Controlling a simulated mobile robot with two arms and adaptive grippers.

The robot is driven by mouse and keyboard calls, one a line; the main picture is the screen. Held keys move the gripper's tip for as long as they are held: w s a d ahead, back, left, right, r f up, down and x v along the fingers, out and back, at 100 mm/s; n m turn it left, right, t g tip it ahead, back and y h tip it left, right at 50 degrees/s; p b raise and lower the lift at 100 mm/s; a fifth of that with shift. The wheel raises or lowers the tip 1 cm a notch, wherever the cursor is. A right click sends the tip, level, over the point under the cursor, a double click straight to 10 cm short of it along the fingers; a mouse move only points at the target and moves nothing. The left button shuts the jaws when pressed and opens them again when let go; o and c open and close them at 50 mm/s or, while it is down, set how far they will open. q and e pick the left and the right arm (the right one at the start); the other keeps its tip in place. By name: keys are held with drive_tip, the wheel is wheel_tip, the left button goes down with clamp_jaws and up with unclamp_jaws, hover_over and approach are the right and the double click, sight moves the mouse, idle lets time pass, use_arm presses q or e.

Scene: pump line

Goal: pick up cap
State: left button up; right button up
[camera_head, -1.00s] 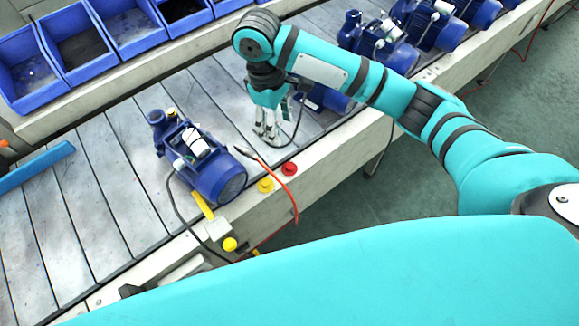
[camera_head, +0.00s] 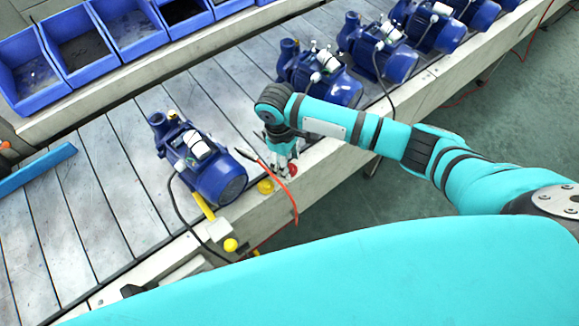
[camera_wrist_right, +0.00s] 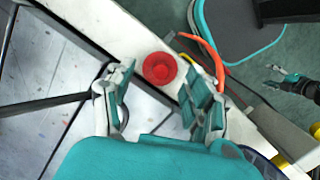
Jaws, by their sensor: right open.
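A round red cap (camera_head: 293,169) sits on the pale front rail of the conveyor. My right gripper (camera_head: 283,173) is over the rail, right by the cap and partly in front of it. In the right wrist view, the red cap (camera_wrist_right: 160,68) shows between the two spread fingers of the open right gripper (camera_wrist_right: 160,95), just ahead of their tips. No contact shows. My left gripper (camera_wrist_right: 273,77) shows small at the right of the wrist view, over the floor, with its fingers apart and empty. It does not show in the head view.
A yellow round piece (camera_head: 265,187) lies on the rail left of the red cap. An orange cable (camera_head: 284,186) hangs over the rail close by. A blue pump (camera_head: 203,160) stands on the conveyor to the left; several more stand farther right. Blue bins (camera_head: 130,32) line the back.

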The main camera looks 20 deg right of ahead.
drive_tip(key=shift+d+f, duration=0.1)
drive_tip(key=shift+f, duration=0.75)
drive_tip(key=shift+s, duration=0.1)
drive_tip(key=shift+c, duration=0.3)
drive_tip(key=c, duration=0.5)
drive_tip(key=shift+o, duration=0.2)
